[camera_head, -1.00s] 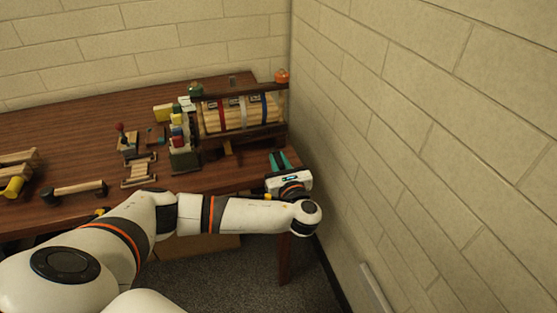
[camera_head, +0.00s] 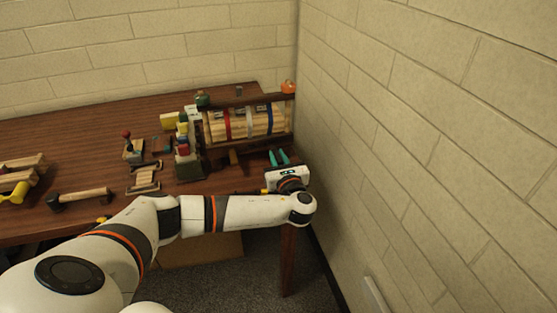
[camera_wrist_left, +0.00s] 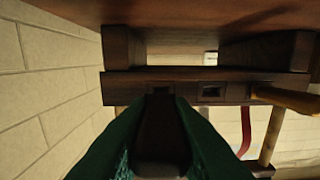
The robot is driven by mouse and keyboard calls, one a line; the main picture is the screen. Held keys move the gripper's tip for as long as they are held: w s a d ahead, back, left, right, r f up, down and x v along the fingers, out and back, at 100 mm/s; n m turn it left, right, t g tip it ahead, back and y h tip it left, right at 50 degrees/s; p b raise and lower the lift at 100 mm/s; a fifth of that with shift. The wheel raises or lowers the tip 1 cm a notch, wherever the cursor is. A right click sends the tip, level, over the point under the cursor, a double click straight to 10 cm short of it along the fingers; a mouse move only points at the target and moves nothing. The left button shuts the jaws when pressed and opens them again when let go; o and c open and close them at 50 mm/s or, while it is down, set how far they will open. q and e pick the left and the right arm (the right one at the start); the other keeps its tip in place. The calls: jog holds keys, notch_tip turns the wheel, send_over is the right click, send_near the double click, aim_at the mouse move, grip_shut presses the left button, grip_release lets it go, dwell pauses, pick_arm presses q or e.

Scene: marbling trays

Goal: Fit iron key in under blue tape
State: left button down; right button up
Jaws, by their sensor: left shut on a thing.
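A slatted wooden roller in a dark frame carries the blue tape (camera_head: 270,119), right of a white tape (camera_head: 250,122) and a red tape (camera_head: 227,124). My left gripper (camera_head: 279,157) has green fingers and is in front of the frame's right end, below the blue tape. In the left wrist view the fingers are shut on the dark iron key (camera_wrist_left: 160,135), whose far end points at a square hole (camera_wrist_left: 160,88) in the frame's rail (camera_wrist_left: 125,88). Whether the key's tip has entered the hole is unclear. My right gripper is out of view.
A second square hole (camera_wrist_left: 210,90) shows empty beside it. A wooden piece (camera_wrist_left: 288,98) sticks out of the rail farther right in the wrist view. A wall (camera_head: 400,150) stands close on the right. Colored blocks and a mallet (camera_head: 85,196) lie left on the table.

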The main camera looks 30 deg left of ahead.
aim_at(275, 151)
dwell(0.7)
pick_arm(q)
jog(key=shift+p, duration=0.4)
dwell(0.4)
jog(key=shift+p, duration=0.7)
jog(key=shift+b+x, duration=0.5)
jog(key=shift+x, duration=1.35)
dwell(0.4)
jog(key=c, duration=1.2)
grip_release()
